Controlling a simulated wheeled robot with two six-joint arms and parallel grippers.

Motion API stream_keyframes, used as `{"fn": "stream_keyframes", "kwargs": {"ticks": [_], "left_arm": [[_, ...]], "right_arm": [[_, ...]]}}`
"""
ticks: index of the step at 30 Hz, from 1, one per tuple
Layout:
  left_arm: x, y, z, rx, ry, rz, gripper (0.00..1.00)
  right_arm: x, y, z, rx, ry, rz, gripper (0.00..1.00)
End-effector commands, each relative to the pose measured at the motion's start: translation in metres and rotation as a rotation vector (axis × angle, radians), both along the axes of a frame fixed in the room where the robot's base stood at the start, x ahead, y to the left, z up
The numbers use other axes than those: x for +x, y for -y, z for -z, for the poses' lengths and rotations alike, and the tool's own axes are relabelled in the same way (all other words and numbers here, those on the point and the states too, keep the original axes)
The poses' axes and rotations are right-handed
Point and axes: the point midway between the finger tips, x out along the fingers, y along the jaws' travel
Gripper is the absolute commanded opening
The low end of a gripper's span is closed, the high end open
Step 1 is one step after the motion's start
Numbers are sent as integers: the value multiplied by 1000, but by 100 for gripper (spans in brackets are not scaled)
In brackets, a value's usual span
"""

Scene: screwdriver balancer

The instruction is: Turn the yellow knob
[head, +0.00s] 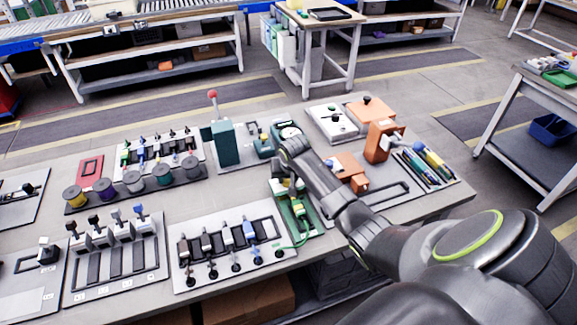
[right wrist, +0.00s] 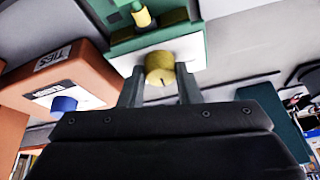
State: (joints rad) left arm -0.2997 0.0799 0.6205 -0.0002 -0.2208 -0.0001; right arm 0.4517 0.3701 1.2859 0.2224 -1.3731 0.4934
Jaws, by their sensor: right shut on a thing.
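The yellow knob (right wrist: 160,68) shows in the right wrist view, on the pale front face of a green device (right wrist: 187,40). My right gripper (right wrist: 160,82) is shut on the knob, with one finger on each side of it. A smaller yellow part (right wrist: 141,16) sits on top of the green device. My left gripper is not in view.
An orange box (right wrist: 60,72) with a blue knob (right wrist: 63,104) stands left of my gripper in the wrist view. In the head view, a panel with several levers (head: 228,245) lies left of the green device. A dark green box with a red-topped lever (head: 224,145) stands behind.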

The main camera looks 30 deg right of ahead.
Motion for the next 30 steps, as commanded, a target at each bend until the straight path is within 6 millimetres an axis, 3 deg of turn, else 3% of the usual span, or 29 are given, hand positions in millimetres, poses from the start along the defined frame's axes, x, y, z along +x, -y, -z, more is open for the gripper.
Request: {"fn": "stream_keyframes", "kwargs": {"ticks": [1, 3, 12, 30], "left_arm": [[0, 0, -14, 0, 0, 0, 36], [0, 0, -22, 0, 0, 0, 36], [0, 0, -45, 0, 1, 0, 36], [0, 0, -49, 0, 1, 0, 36]], "right_arm": [[1, -2, -8, 2, 0, 44, 7], [1, -2, -7, 1, 0, 110, 7], [3, -3, -4, 0, 2, 395, 7], [5, -4, -1, 0, 5, 888, 7]]}}
